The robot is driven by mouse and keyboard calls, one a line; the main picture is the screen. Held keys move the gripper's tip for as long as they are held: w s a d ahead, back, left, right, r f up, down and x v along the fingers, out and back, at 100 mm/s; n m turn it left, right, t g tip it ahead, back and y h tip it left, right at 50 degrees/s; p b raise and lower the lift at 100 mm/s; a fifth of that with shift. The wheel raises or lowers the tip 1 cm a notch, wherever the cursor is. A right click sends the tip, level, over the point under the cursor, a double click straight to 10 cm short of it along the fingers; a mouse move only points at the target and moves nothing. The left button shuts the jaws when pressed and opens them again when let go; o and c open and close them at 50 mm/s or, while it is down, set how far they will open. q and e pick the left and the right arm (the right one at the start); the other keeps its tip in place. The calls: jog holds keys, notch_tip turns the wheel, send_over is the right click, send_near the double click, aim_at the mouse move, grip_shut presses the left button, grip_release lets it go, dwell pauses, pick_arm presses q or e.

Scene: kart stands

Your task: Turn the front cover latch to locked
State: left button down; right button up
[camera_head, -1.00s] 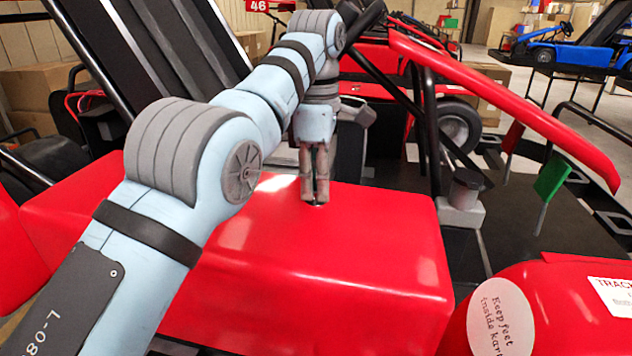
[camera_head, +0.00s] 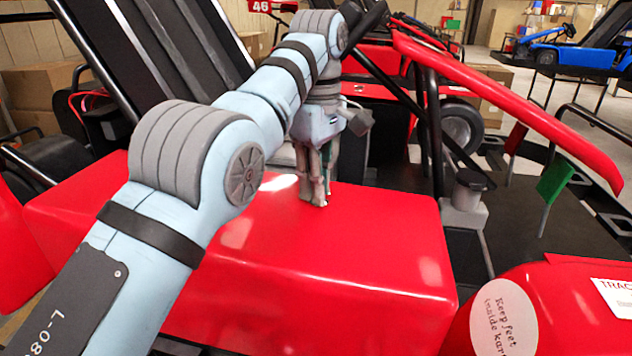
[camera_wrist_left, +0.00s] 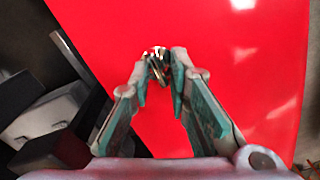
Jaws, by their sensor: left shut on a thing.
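The red front cover (camera_head: 350,240) of the kart fills the middle of the head view, and its red top also fills much of the left wrist view (camera_wrist_left: 240,80). The latch (camera_wrist_left: 157,62) is a small shiny metal piece on the cover top. My left gripper (camera_head: 315,202) points down onto the cover top. In the left wrist view its fingertips (camera_wrist_left: 160,60) are close together around the latch, shut on it. In the head view the fingers mostly hide the latch, and I cannot read which position it is in. My right gripper does not show.
A red bar (camera_head: 500,100) and black tubes (camera_head: 433,150) rise behind and right of the cover. A red body part with a round white sticker (camera_head: 503,318) is at the lower right. A green flag (camera_head: 555,182) stands farther right. Dark kart parts (camera_wrist_left: 40,90) lie beside the cover.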

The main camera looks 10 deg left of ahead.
pick_arm(q)
jog(key=c, duration=1.8)
grip_release()
jog(key=shift+c, duration=0.2)
jog(key=shift+o, duration=0.7)
jog(key=shift+w+d, duration=0.1)
jog(key=shift+d, duration=0.1)
jog(key=shift+a, duration=0.15)
